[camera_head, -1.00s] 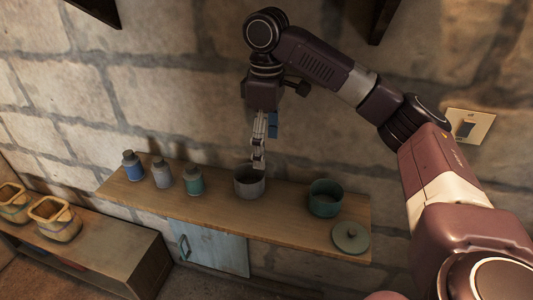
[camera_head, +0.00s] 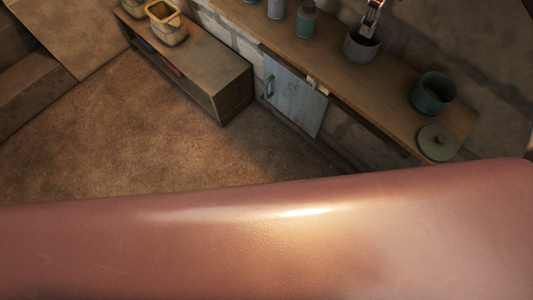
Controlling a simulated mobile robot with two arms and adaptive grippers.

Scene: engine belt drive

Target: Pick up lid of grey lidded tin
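The grey tin (camera_head: 361,48) stands on the wooden shelf at the upper right. Its top looks dark inside, and I cannot make out a lid on it. My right gripper (camera_head: 369,29) comes down from the top edge, with its fingertips at the tin's top. The fingers are small and partly cut off by the frame, so I cannot tell if they hold anything. My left gripper is not in view.
On the shelf (camera_head: 390,98) an open green pot (camera_head: 432,93) stands right of the grey tin, with a round green lid (camera_head: 437,143) lying in front. Small bottles (camera_head: 305,20) stand to the left. A low cabinet (camera_head: 205,70) holds yellowish pots (camera_head: 167,22).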

